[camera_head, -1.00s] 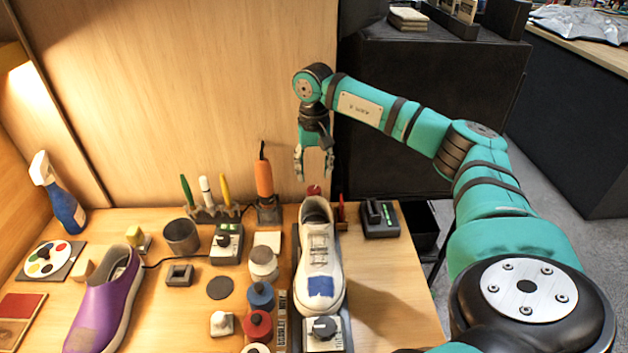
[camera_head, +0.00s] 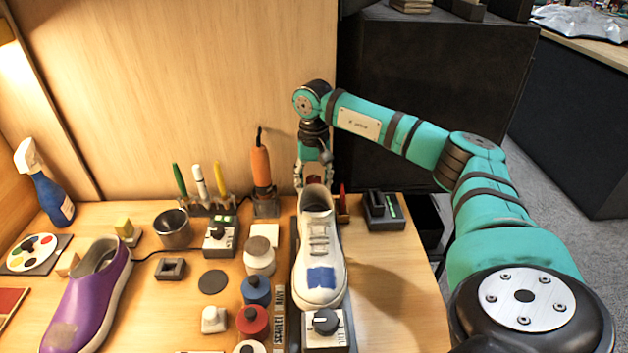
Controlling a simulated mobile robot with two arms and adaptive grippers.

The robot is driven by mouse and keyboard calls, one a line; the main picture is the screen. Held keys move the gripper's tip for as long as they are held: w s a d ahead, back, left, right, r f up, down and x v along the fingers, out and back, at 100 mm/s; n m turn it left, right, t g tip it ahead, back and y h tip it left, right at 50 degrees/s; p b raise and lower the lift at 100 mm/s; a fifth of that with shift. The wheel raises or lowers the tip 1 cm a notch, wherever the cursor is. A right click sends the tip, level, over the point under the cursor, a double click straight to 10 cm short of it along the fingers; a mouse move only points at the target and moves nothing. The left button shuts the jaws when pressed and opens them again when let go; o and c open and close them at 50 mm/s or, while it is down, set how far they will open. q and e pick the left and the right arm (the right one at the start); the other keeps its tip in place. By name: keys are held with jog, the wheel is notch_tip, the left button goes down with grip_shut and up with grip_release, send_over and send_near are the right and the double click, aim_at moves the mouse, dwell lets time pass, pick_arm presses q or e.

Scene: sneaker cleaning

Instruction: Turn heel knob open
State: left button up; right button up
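The white sneaker (camera_head: 320,258) with a blue toe patch stands on a dark stand, its toe toward me and its heel at the back. The reddish heel knob (camera_head: 314,171) shows just behind the heel, partly hidden by the shoe and the gripper. My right gripper (camera_head: 314,180) points down there, with its fingers spread on either side of the knob. The fingertips are partly hidden behind the heel, and contact with the knob cannot be made out. My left gripper is not in view.
A red upright piece (camera_head: 342,201) and a dark switch box (camera_head: 381,210) stand right of the heel. An orange-handled tool (camera_head: 261,168) stands to the left. Paint jars (camera_head: 256,291) line the shoe's left side. The table's right front is clear.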

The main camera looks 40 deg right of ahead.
jog(key=c, duration=0.7)
jog(key=shift+o, duration=0.5)
jog(key=shift+n, duration=0.9)
jog(key=shift+o, duration=0.8)
jog(key=shift+n+p, duration=0.3)
jog(key=shift+n, duration=0.8)
jog(key=shift+o, duration=0.3)
jog(key=shift+r+n, duration=0.1)
jog(key=shift+n, duration=0.6)
jog(key=shift+o, duration=0.3)
jog(key=n, duration=0.2)
jog(key=shift+w+n, duration=0.1)
jog(key=shift+n, duration=0.2)
jog(key=o, duration=0.4)
jog(key=shift+c, duration=0.3)
